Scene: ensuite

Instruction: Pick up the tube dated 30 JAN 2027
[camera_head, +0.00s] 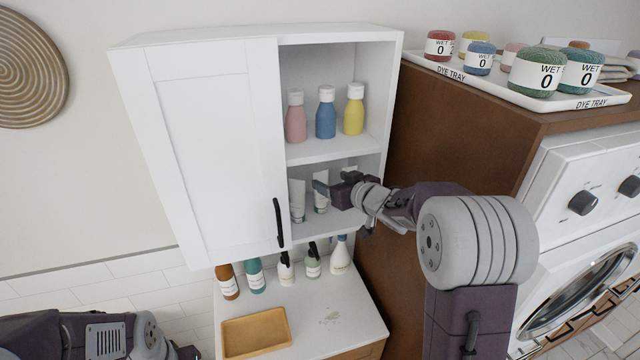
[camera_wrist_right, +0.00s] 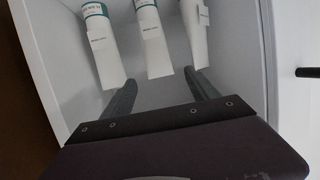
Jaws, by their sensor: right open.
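Three white tubes stand in the lower compartment of the wall cabinet. In the head view I see the left tube (camera_head: 297,200) and the middle tube (camera_head: 320,198); the third (camera_head: 350,170) is mostly hidden behind my right gripper (camera_head: 326,188). In the right wrist view they are a left tube (camera_wrist_right: 92,45), a middle tube (camera_wrist_right: 152,38) and a right tube (camera_wrist_right: 194,32), with small labels whose dates I cannot read. My right gripper (camera_wrist_right: 160,88) is open and empty, its fingers either side of the middle tube's lower end.
The cabinet's left door (camera_head: 205,150) is shut, with a black handle (camera_head: 279,222). Pink, blue and yellow bottles (camera_head: 326,112) stand on the shelf above. Several bottles and a tan tray (camera_head: 256,332) are on the counter below. A brown side panel (camera_head: 440,130) stands right.

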